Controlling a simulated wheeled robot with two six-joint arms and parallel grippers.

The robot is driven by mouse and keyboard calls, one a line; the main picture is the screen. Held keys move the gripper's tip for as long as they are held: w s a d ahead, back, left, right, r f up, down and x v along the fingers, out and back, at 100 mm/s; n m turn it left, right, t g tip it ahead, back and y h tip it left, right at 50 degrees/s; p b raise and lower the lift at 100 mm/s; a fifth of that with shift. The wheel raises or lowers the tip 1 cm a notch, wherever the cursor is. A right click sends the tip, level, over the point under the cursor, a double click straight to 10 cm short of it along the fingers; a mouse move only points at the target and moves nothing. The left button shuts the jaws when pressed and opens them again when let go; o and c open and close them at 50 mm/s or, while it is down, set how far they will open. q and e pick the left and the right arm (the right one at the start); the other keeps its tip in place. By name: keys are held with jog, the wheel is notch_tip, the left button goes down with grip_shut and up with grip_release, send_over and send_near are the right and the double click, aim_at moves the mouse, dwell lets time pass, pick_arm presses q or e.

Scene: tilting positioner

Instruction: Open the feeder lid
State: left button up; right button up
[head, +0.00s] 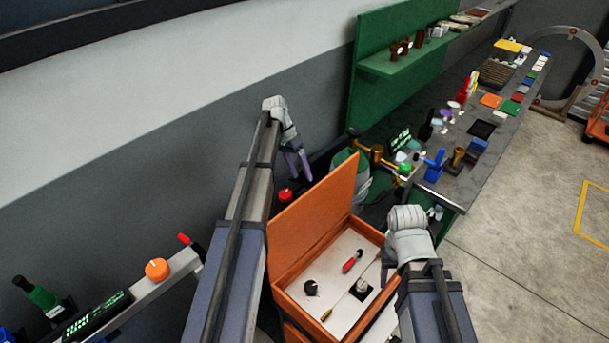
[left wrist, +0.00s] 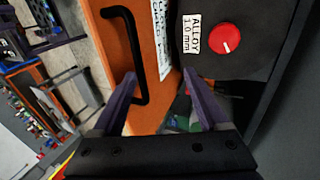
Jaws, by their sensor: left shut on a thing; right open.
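The orange lid (head: 314,212) stands raised at the back left edge of the orange box (head: 287,301), whose inside shows. The left wrist view shows the lid's orange outer face (left wrist: 162,118) with a black bar handle (left wrist: 136,60). My left gripper (head: 303,165) is behind the lid; in the wrist view its purple fingers (left wrist: 160,85) flank a gap, with the handle's lower end at the left fingertip.
A red knob (left wrist: 225,38) on a dark unit labelled ALLOY 1.0 mm is close beside the lid. A red-handled tool (head: 352,261) and small parts lie inside the box. A crowded workbench (head: 478,178) stands behind at the right.

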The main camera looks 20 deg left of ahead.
pick_arm(q)
jog(key=shift+w+a+f, duration=0.15)
jog(key=shift+w+a, duration=0.35)
jog(key=shift+a, duration=0.25)
jog(key=shift+d, duration=0.1)
jog(key=w+a+r+p, duration=0.1)
jog(key=w+a, duration=0.1)
jog(key=a, duration=0.4)
jog(key=w+a+r+p, duration=0.1)
jog(key=a+r+p, duration=0.1)
jog(key=a, duration=0.5)
jog(key=shift+w, duration=0.4)
jog(key=shift+d, duration=0.1)
